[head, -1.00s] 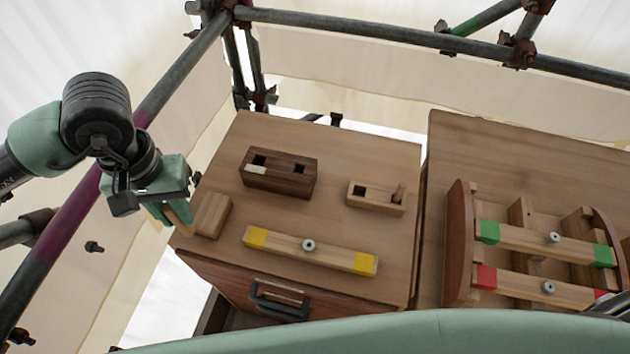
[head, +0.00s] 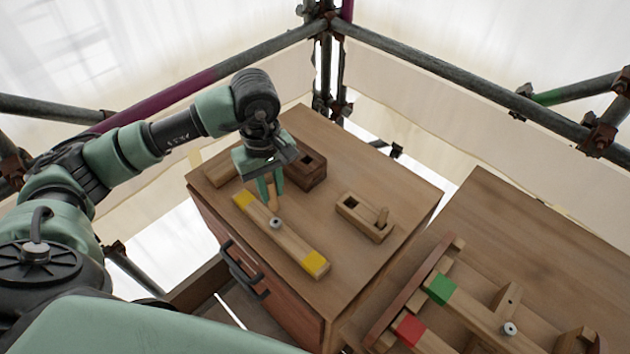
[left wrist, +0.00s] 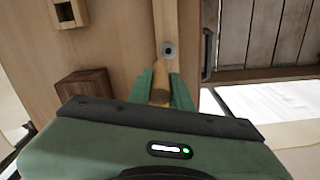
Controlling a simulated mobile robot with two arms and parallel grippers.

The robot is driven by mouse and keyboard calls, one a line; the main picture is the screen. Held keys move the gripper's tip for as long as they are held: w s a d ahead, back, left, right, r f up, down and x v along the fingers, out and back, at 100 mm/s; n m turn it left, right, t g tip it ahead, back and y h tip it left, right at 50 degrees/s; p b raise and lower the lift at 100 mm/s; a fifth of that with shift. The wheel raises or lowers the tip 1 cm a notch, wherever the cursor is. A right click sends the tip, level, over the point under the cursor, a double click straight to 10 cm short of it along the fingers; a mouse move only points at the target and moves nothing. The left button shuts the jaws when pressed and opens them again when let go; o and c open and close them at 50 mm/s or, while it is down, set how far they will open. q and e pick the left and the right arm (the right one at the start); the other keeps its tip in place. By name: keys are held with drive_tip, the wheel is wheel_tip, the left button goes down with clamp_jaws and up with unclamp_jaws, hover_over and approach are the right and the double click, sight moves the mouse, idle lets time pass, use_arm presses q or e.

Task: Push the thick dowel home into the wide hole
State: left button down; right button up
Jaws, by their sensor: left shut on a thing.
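My left gripper (head: 270,194) is shut on a light wooden dowel (head: 272,201), which points down near the yellow-ended bar. The dowel also shows between the green fingers in the left wrist view (left wrist: 160,97). Whether its tip touches anything I cannot tell. A small light block (head: 362,222) has an open square hole on its left side and a peg (head: 382,214) standing in its right side. A dark block (head: 308,177) with a square opening is partly hidden behind my gripper. Which hole is the wide one I cannot tell. My right gripper is not in view.
The yellow-ended bar (head: 293,246) with a metal knob (head: 275,222) lies on the cabinet top (head: 400,180). A plain wooden block (head: 220,172) is at the left edge. A rack with green- and red-ended bars (head: 440,289) stands at right. Scaffold pipes surround the place.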

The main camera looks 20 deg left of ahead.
sight(310, 169)
use_arm(q)
drive_tip(key=w+d+f, duration=0.1)
drive_tip(key=w, duration=0.1)
drive_tip(key=w+d+f+p, duration=0.1)
drive_tip(key=w+f, duration=0.1)
drive_tip(key=w, duration=0.1)
drive_tip(key=w+d+f+p, duration=0.1)
drive_tip(key=w, duration=0.2)
drive_tip(key=shift+w+f, duration=0.1)
drive_tip(key=shift+f, duration=0.1)
drive_tip(key=shift+w+d+f, duration=0.1)
drive_tip(key=shift+w, duration=0.15)
drive_tip(key=w+f, duration=0.1)
drive_tip(key=w+d+f+p, duration=0.1)
drive_tip(key=shift+w+f, duration=0.15)
drive_tip(key=shift+w, duration=0.2)
drive_tip(key=shift+s+a, duration=0.1)
drive_tip(key=shift+f, duration=0.2)
drive_tip(key=c, duration=1.3)
unclamp_jaws()
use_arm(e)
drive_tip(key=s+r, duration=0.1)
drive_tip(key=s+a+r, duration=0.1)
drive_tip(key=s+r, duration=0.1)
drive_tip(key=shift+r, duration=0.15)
